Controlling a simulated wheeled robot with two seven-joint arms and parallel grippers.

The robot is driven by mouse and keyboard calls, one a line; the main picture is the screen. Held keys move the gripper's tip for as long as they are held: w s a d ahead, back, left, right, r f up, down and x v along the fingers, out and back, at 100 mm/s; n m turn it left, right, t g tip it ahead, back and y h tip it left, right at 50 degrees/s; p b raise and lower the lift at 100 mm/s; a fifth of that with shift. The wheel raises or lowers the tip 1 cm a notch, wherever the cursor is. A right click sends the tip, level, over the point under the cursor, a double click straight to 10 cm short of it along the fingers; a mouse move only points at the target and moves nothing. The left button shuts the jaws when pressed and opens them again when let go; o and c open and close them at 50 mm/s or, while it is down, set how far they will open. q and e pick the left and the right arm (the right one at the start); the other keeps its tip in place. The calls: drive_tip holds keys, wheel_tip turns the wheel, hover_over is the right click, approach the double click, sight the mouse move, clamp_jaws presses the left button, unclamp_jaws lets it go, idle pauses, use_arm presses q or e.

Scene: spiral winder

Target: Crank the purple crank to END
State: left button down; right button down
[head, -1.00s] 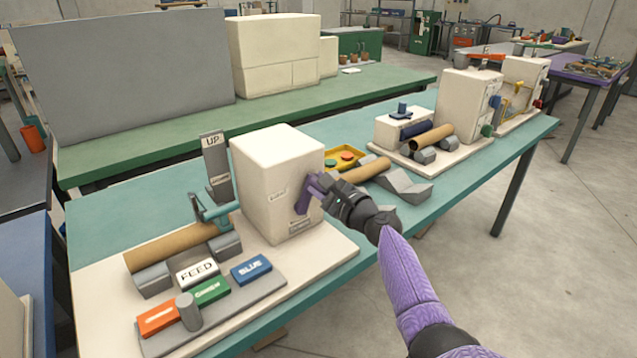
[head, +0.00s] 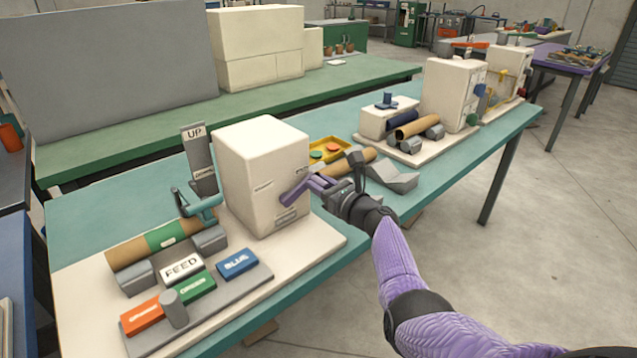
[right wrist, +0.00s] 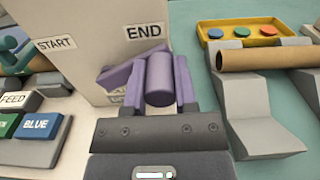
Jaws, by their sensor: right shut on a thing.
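The purple crank (head: 297,190) is on the right face of the white winder box (head: 258,165). My right gripper (head: 325,186) is shut on the crank's handle, which shows as a purple cylinder (right wrist: 159,80) between the fingers (right wrist: 160,100) in the right wrist view. In that view the crank arm runs up and right from the lower left, and the handle sits just below the END label (right wrist: 144,32). The START label (right wrist: 57,43) is farther left. A brown tube (head: 135,252) with a green band (head: 167,236) lies on grey supports. My left gripper is not in view.
FEED (head: 181,267), green (head: 195,287), blue (head: 238,263) and orange (head: 142,315) blocks lie in front of the tube. An UP lever (head: 200,160) stands behind it. Right of the box are a yellow tray (head: 342,145), another tube (head: 360,158) and a grey block (head: 391,179).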

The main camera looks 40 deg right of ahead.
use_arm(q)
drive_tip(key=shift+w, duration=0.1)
use_arm(e)
drive_tip(key=shift+f, duration=0.25)
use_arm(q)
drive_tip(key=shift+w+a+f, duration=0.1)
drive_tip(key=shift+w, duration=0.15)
use_arm(e)
drive_tip(key=shift+m, duration=0.3)
